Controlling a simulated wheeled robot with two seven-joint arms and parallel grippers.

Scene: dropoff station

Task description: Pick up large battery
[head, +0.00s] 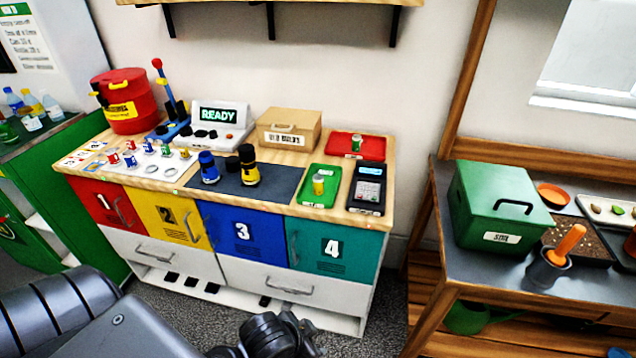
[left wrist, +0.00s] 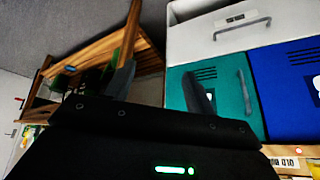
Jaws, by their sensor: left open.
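Several battery-like cylinders stand on the wooden-topped counter in the head view, and I cannot tell for sure which is the large battery. A yellow-and-green cylinder (head: 318,185) stands upright on the green tray (head: 327,201). A green-and-white cylinder (head: 357,143) stands on the red tray (head: 340,149). Smaller coloured cylinders (head: 149,146) stand at the counter's left. My left gripper (head: 285,335) is low in front of the cabinet, below the countertop and apart from all of these. In the left wrist view its two fingers (left wrist: 160,88) are spread and empty. My right gripper does not show.
A blue flashlight-like object (head: 208,167) and a yellow-black one (head: 249,166) stand on a dark mat. A card terminal (head: 367,188) lies right of the green tray. Cabinet doors (head: 243,235) face me. A workbench (head: 490,254) with a green box (head: 498,207) stands right.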

